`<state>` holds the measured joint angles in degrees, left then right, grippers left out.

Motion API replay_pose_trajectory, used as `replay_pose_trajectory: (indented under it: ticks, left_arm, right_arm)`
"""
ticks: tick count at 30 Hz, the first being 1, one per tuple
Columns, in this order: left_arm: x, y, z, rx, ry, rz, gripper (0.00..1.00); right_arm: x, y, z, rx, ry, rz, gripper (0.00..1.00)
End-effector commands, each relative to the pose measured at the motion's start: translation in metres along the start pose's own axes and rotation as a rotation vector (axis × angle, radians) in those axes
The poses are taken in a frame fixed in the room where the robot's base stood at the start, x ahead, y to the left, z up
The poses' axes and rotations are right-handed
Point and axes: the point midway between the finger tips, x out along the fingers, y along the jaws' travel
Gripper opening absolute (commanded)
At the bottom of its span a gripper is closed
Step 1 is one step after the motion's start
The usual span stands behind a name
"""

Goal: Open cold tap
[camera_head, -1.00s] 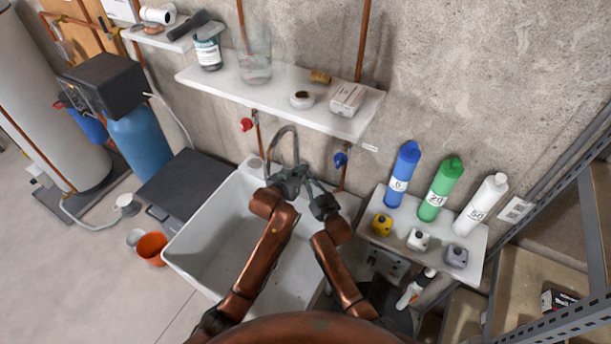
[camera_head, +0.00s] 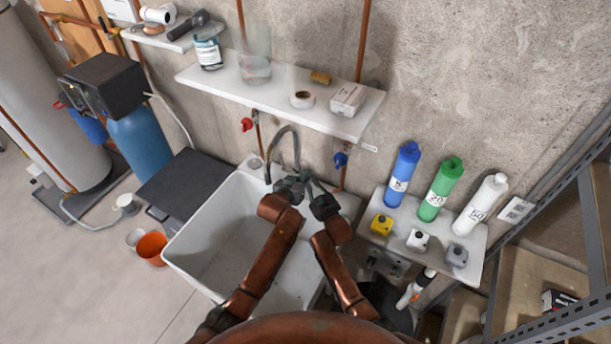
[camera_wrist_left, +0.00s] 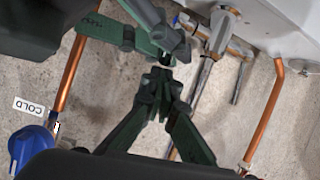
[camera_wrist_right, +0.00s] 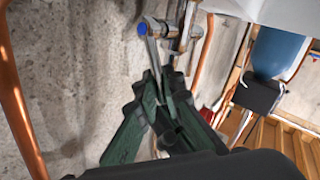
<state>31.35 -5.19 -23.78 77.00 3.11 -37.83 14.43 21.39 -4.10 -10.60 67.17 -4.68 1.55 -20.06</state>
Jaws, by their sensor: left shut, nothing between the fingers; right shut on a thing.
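The chrome sink tap (camera_head: 283,131) stands on the back rim of the white sink (camera_head: 190,240); its body also shows in the left wrist view (camera_wrist_left: 219,35). My right gripper (camera_head: 313,183) is in front of the tap. In the right wrist view its fingers (camera_wrist_right: 158,76) are shut on a thin metal lever (camera_wrist_right: 151,52) below a blue cap (camera_wrist_right: 142,29). My left gripper (camera_head: 303,178) is close beside it, shut and empty; its fingertips show in the left wrist view (camera_wrist_left: 162,74). The grippers partly hide the tap base and lever.
A blue valve (camera_head: 340,159) and a red valve (camera_head: 246,124) sit on wall pipes behind the sink. A COLD label (camera_wrist_left: 29,106) is by the blue valve. The wall shelf (camera_head: 280,92) overhangs the tap. A bottle shelf (camera_head: 455,250) stands at right.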

Motion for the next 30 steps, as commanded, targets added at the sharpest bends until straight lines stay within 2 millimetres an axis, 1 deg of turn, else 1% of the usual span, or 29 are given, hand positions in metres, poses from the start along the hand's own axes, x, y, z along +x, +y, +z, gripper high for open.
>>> replay_pose_trajectory:
  ticks: [3,8,15,16,23,30]
  left_arm:
    - [0.0,0.0,0.002,0.0,-0.001,0.0,0.0]
    - [-0.006,-0.001,0.015,-0.001,-0.003,0.0,0.0]
    - [-0.005,-0.002,0.02,-0.002,-0.013,-0.002,0.0]
    - [-0.005,-0.002,0.021,-0.003,-0.014,-0.002,0.0]
    - [-0.004,-0.002,0.022,-0.003,-0.016,-0.001,0.0]
    - [-0.005,-0.002,0.019,-0.002,-0.01,-0.001,0.0]
  right_arm:
    - [0.0,0.001,0.0,-0.002,0.0,0.0,0.0]
    - [0.0,0.001,0.0,-0.001,-0.001,0.001,0.0]
    - [0.0,0.001,0.0,0.0,0.0,0.002,0.0]
    - [0.0,0.002,0.0,0.001,0.0,0.002,0.1]
    - [0.0,0.003,-0.001,0.0,0.002,0.003,0.26]
    - [0.0,0.002,-0.001,0.0,0.001,0.002,0.26]
